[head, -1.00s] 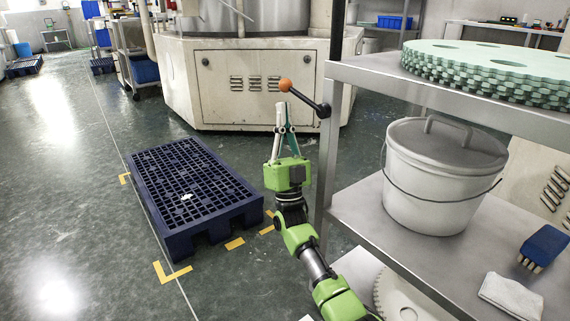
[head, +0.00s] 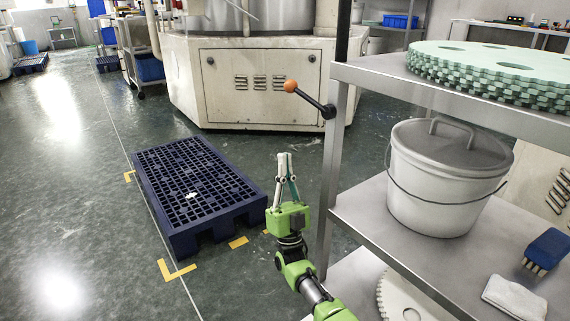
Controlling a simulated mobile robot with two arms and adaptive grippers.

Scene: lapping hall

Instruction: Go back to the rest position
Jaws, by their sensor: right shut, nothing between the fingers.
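My right gripper (head: 285,157) is in the head view, left of the metal shelf rack. It points up and away from me, with its fingertips together and nothing between them. It is below the orange-knobbed lever (head: 291,86) on the rack's post and clear of it. My left gripper is not in view.
The metal shelf rack (head: 345,207) stands close at right, with a lidded white bucket (head: 441,215), green toothed discs (head: 490,62), a brush (head: 548,248) and a white cloth (head: 514,297). A dark blue pallet (head: 192,190) lies at left. Floor farther left is clear.

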